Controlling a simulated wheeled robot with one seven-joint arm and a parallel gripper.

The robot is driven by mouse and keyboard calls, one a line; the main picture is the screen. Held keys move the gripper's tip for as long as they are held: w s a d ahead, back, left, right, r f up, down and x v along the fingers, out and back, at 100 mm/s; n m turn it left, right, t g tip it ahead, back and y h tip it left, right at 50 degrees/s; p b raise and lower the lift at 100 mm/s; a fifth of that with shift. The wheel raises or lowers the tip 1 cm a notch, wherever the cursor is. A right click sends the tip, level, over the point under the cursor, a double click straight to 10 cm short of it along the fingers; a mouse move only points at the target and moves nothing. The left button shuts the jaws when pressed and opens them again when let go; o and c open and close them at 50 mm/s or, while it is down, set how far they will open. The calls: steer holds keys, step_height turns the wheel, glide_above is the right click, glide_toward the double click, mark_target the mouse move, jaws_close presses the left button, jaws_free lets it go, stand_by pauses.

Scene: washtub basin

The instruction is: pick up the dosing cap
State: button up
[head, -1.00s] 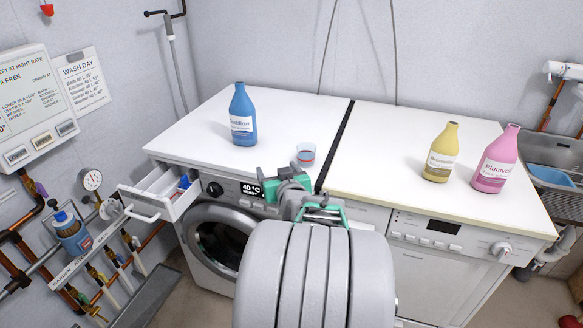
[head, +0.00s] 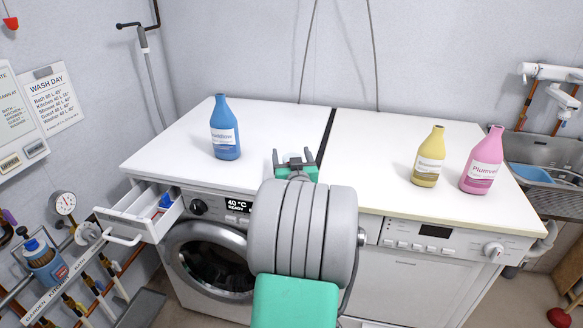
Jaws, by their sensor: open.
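I cannot make out the dosing cap now; my gripper and arm cover the front edge of the white top where a small clear cup showed earlier. My gripper (head: 293,155) is over that front edge, near the dark gap between the two worktops. Its two dark fingers are spread apart and point toward the back wall. I see nothing held between them, though the space below the fingers is hidden.
A blue bottle (head: 225,130) stands left of my gripper. A yellow bottle (head: 428,157) and a pink bottle (head: 482,162) stand on the right worktop (head: 370,140). An open detergent drawer (head: 140,212) juts out at left. The back of the worktops is clear.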

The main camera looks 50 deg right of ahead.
steer(key=c, duration=1.4)
steer(key=shift+r, duration=0.1)
steer(key=shift+r+p, duration=0.35)
steer(key=shift+r, duration=0.2)
steer(key=r+p, duration=0.1)
steer(key=r, duration=0.2)
steer(key=shift+s+a+r+p, duration=0.1)
steer(key=shift+a+p, duration=0.1)
steer(key=shift+p, duration=0.15)
steer(key=s+a+r+p, duration=0.1)
steer(key=s+a+r, duration=0.1)
steer(key=a+r, duration=0.1)
steer(key=s+a+r+p, duration=0.1)
steer(key=s+a+r, duration=0.1)
steer(key=s+a, duration=0.1)
steer(key=s+a+r+p, duration=0.1)
steer(key=s+a+r, duration=0.1)
steer(key=a, duration=0.3)
steer(key=shift+s+a+r+p, duration=0.1)
steer(key=shift+a+r+p, duration=0.1)
steer(key=shift+r, duration=0.2)
steer(key=shift+s+a+r+p, duration=0.1)
steer(key=shift+r+p, duration=0.1)
steer(key=shift+r, duration=0.2)
